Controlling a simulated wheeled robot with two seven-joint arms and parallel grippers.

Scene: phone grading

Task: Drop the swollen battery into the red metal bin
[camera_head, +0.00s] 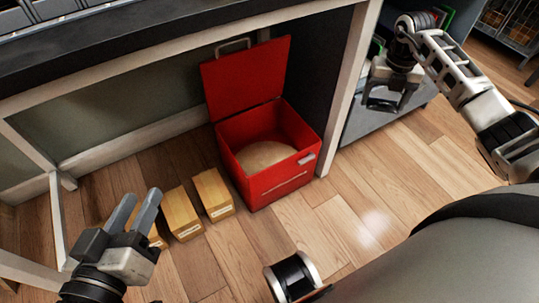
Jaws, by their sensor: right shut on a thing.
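The red metal bin (262,190) stands on the floor by the bench, its lid (245,80) raised. Pale, sand-like material (266,155) shows inside, with no battery visible on it. My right gripper (381,103) is at the upper right, to the right of the bin and apart from it. It is shut on a dark thing, which I take to be the swollen battery; its shape is hard to make out. My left gripper (140,203) is at the lower left, in front of the wooden blocks, with its fingers apart and nothing seen between them.
The dark bench top (150,40) overhangs at upper left, with a pale leg (349,85) right of the bin. A grey shelf unit (375,125) stands behind my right gripper. Floor right of the bin is clear.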

